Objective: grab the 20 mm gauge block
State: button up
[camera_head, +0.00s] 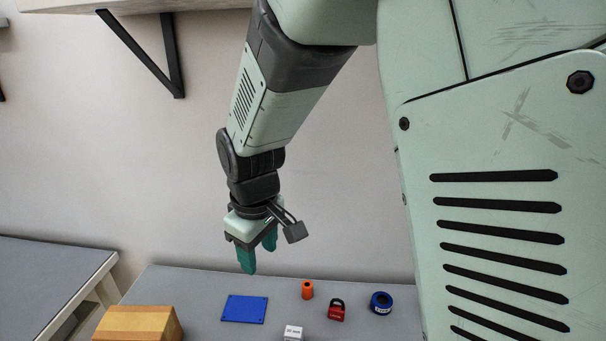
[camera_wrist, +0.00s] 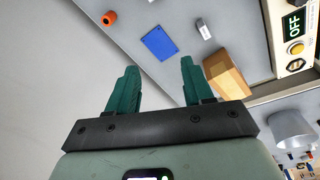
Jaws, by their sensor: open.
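The gauge block (camera_head: 293,333) is a small pale block with dark lettering on its face. It sits on the grey table at the bottom edge of the head view, partly cut off. It also shows in the wrist view as a small pale block (camera_wrist: 203,29) near the top. My gripper (camera_head: 259,258) has teal fingers and hangs above the table's back part, up and left of the block. In the wrist view my gripper (camera_wrist: 158,68) is open, with nothing between its fingers, and is well apart from the block.
A blue plate (camera_head: 244,309) lies left of the block, with a cardboard box (camera_head: 138,325) farther left. An orange cylinder (camera_head: 307,290), a red padlock (camera_head: 337,310) and a blue ring (camera_head: 381,303) stand behind and right. A panel reading OFF (camera_wrist: 293,26) shows in the wrist view.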

jog(key=s+a+f+n, duration=0.1)
jog(key=a+f, duration=0.2)
jog(key=f, duration=0.4)
jog(key=s+a+f+n+g, duration=0.1)
jog(key=s+a+f+n, duration=0.1)
jog(key=a+f, duration=0.2)
jog(key=s+a+f+n, duration=0.1)
jog(key=a+f, duration=0.3)
jog(key=f, duration=0.6)
jog(key=shift+s+f+n+g+h, duration=0.2)
jog(key=shift+f+n+g+h, duration=0.1)
jog(key=shift+n, duration=0.3)
jog(key=f, duration=0.5)
jog(key=shift+s+d+f, duration=0.1)
jog(key=shift+d+f, duration=0.15)
jog(key=shift+d, duration=0.05)
grip_shut()
